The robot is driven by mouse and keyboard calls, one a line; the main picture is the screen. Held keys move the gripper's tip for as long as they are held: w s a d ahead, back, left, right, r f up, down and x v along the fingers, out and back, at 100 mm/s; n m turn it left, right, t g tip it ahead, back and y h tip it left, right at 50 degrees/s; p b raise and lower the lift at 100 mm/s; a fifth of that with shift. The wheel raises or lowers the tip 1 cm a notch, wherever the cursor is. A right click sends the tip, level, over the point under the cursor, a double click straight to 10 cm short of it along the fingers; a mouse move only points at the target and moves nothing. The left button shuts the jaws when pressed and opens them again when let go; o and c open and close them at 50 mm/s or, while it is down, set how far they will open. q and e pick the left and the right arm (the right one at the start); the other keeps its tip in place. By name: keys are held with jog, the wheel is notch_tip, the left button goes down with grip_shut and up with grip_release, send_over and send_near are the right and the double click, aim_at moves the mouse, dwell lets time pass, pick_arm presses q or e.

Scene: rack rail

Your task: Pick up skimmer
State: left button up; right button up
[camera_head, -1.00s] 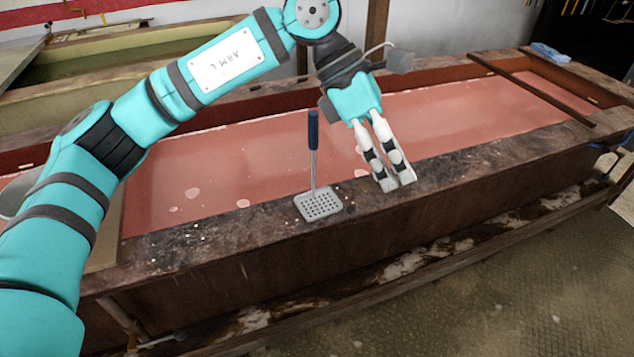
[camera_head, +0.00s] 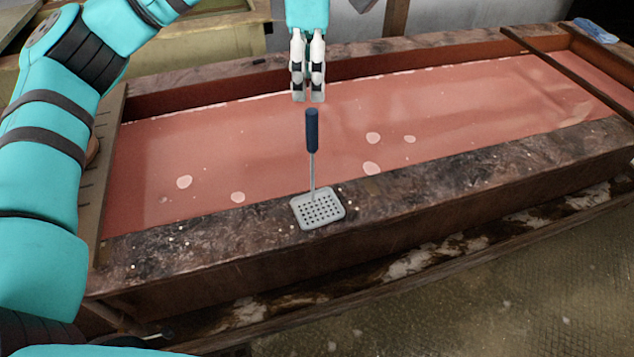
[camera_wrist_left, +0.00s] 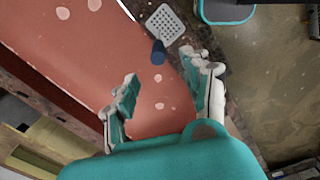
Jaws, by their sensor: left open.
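The skimmer (camera_head: 318,208) has a flat, perforated grey head resting on the near rim of the vat. Its thin shaft stands upright and ends in a dark blue handle (camera_head: 312,131). My left gripper (camera_head: 308,98) points down above the vat, just above the handle in the head view, and holds nothing. In the left wrist view the skimmer head (camera_wrist_left: 166,24) and the blue handle (camera_wrist_left: 158,52) show beyond the parted fingers of the left gripper (camera_wrist_left: 160,92). The handle is not between the fingertips. My right gripper is not in view.
The long vat (camera_head: 450,165) holds pinkish-red liquid with pale floating patches. A dark bar (camera_head: 565,68) crosses it at the right, and a blue cloth (camera_head: 596,30) lies on the far right corner. The near rim beside the skimmer is mostly clear.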

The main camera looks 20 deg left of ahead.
aim_at(311, 110)
pick_arm(q)
notch_tip(311, 110, down, 2)
jog(key=shift+f+p, duration=0.1)
jog(key=shift+p, duration=0.2)
jog(key=f, duration=0.2)
jog(key=f+p, duration=0.1)
jog(key=shift+w+f, duration=0.2)
jog(key=shift+w, duration=0.05)
notch_tip(311, 110, down, 2)
jog(key=shift+f, duration=0.1)
jog(key=shift+f+p, duration=0.25)
jog(key=shift+p, duration=0.35)
notch_tip(311, 110, down, 4)
jog(key=shift+r+p, duration=0.15)
jog(key=shift+p, duration=0.75)
jog(key=shift+f, duration=0.4)
jog(key=shift+d, duration=0.1)
grip_shut()
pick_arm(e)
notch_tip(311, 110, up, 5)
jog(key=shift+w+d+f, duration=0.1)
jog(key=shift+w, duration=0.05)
